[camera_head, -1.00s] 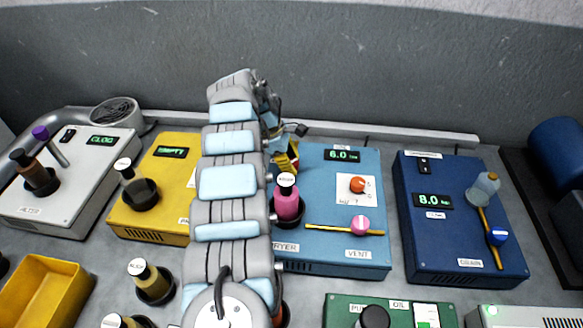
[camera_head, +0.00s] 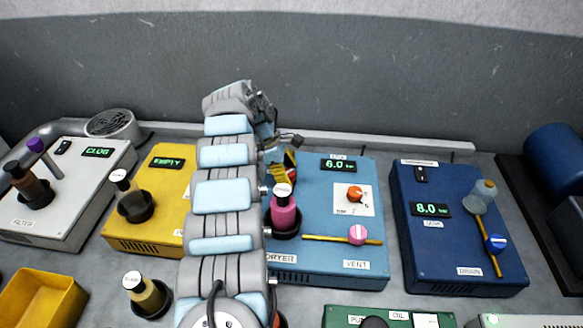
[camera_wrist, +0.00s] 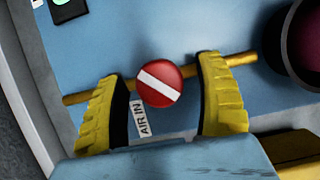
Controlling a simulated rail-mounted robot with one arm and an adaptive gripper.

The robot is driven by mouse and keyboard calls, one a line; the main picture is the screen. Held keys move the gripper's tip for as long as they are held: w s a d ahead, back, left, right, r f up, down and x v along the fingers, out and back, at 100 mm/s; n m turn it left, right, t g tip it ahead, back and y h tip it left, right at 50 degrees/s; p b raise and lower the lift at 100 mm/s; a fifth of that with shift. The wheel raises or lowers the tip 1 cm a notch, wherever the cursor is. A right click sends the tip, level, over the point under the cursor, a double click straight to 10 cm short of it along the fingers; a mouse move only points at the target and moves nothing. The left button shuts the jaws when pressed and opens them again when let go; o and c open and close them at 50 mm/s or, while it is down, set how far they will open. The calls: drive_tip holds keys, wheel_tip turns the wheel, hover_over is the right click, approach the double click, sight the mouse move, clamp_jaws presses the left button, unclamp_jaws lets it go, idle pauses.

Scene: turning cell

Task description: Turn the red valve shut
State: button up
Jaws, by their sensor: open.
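The red valve (camera_wrist: 160,86) shows in the wrist view as a round red knob with a white stripe. It sits on a yellow pipe (camera_wrist: 75,99) beside a label reading AIR IN. The stripe slants down to the right and crosses the pipe at an angle. My gripper (camera_wrist: 157,72) is open, its yellow fingers on either side of the knob with a gap to each. In the head view my gripper (camera_head: 280,158) is at the left side of the light-blue dryer box (camera_head: 315,262), largely hidden by my arm. Its display (camera_head: 338,164) reads 6.0.
A bottle with a pink body (camera_head: 284,215) stands in a dark cup close to my arm. The box also has an orange knob (camera_head: 355,194) and a pink VENT valve (camera_head: 358,234). A dark-blue box (camera_head: 450,260) stands right, a yellow box (camera_head: 150,232) left.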

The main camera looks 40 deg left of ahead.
drive_tip(key=shift+d+r+p, duration=0.1)
drive_tip(key=shift+r+p, duration=0.1)
drive_tip(key=shift+p, duration=0.4)
drive_tip(key=shift+r+p, duration=0.15)
drive_tip(key=shift+p, duration=0.35)
drive_tip(key=shift+n+p, duration=0.3)
drive_tip(key=shift+p, duration=0.7)
drive_tip(key=n+p, duration=0.1)
drive_tip(key=p, duration=0.6)
drive_tip(key=shift+n+t, duration=0.4)
drive_tip(key=n+p, duration=0.1)
drive_tip(key=p, duration=0.2)
drive_tip(key=shift+y, duration=0.4)
